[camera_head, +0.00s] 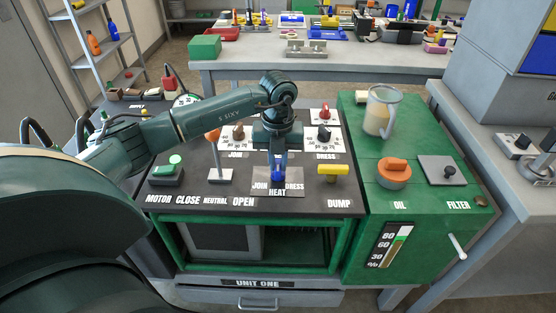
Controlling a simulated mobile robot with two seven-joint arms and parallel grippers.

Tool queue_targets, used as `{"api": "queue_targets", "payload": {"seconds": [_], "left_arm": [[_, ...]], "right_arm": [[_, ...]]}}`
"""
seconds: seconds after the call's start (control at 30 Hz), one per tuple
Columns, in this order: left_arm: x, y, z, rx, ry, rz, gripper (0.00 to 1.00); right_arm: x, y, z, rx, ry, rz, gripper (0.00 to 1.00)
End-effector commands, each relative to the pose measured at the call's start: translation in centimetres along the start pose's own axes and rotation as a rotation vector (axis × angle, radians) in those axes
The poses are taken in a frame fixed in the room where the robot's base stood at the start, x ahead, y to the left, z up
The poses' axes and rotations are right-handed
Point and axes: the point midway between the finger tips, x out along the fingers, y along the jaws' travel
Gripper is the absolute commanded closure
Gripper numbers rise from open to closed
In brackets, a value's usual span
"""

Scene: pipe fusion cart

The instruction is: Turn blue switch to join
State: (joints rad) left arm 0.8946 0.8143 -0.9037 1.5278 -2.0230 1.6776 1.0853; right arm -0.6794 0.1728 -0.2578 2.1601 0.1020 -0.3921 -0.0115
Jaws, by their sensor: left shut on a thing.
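The blue switch (278,174) stands on a grey plate (290,189) in the middle of the dark panel. My right gripper is not in view.
A yellow DUMP handle (333,170) is close to the right. A lever with an orange knob (213,136) and a green motor button (174,160) are left. A green cabinet (409,211) with an orange OIL cap (394,168) adjoins at right.

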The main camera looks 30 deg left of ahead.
Motion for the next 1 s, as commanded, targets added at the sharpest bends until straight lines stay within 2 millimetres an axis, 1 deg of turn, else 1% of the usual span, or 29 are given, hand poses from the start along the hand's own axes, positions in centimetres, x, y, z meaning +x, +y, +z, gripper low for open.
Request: {"api": "queue_targets", "payload": {"seconds": [0.27, 0.43, 0.57, 1.0], "left_arm": [[-0.02, 0.01, 0.03, 0.030, -0.001, 0.000, 1.00], [0.00, 0.02, 0.06, 0.108, -0.002, 0.000, 1.00], [0.00, 0.00, 0.07, 0.204, -0.002, -0.001, 1.00], [0.00, 0.02, 0.10, 0.592, -0.003, 0.000, 1.00]], "right_arm": [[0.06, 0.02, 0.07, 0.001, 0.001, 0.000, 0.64], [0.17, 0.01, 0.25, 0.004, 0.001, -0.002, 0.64], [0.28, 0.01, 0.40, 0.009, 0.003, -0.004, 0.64], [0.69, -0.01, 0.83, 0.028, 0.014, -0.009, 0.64]]}}
